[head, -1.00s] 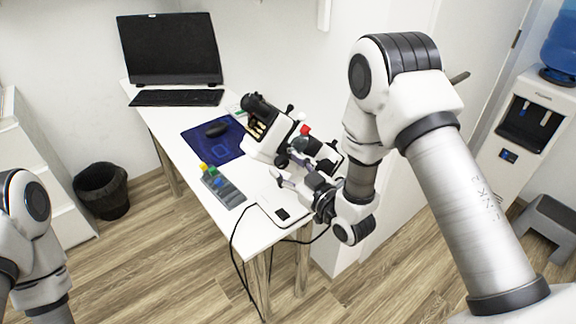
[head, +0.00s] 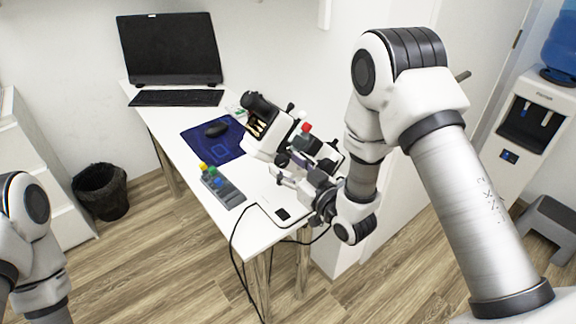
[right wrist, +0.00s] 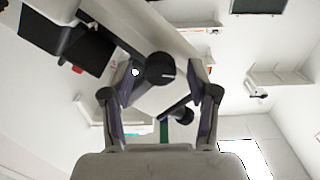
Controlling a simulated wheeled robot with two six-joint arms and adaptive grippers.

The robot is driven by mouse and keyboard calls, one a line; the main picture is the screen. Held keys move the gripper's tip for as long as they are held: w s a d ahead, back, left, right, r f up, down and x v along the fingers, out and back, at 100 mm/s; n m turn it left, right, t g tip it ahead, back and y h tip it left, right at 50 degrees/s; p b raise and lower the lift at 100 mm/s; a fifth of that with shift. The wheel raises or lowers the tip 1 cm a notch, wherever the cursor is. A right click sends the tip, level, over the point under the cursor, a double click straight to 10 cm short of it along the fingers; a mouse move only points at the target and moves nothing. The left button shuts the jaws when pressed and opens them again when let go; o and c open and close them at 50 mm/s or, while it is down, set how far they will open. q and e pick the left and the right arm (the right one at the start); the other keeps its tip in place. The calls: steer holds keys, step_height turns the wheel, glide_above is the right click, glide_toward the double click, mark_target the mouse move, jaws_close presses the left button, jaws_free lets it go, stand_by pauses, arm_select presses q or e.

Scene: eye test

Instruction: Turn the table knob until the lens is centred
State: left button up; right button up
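The lens instrument (head: 262,138), white with a black eyepiece tube, stands tilted on the white table (head: 190,150). My right gripper (head: 284,172) is at its near right side, above the table's front end. In the right wrist view, the gripper's fingers stand apart on either side of a dark round knob (right wrist: 160,68). Narrow gaps seem to show beside the knob, so a firm hold is not visible. A smaller dark knob (right wrist: 183,115) is below it. The lens and its centring cannot be made out. My left arm shows at the lower left; its gripper is out of view.
A grey box with coloured buttons (head: 224,190) and a mouse (head: 215,130) on a blue mat (head: 225,149) lie left of the instrument. A cable (head: 234,235) hangs over the front edge. A bin (head: 100,190) stands left.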

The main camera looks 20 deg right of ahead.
steer(key=v, duration=1.2)
steer(key=s+a+f+g+h, duration=0.1)
steer(key=s+f+g, duration=0.3)
steer(key=f, duration=0.5)
steer(key=s+a+f+g+h, duration=0.1)
steer(key=s+f+g, duration=0.25)
steer(key=f, duration=0.55)
steer(key=s+d+f+m+g+h, duration=0.2)
steer(key=s+f+g, duration=0.2)
steer(key=s, duration=0.3)
steer(key=s+d+f+m+g+h, duration=0.2)
steer(key=s+f+g, duration=0.3)
steer(key=s, duration=0.3)
steer(key=shift+s+d+f, duration=0.3)
steer(key=shift+d+f, duration=0.1)
steer(key=shift+d, duration=0.1)
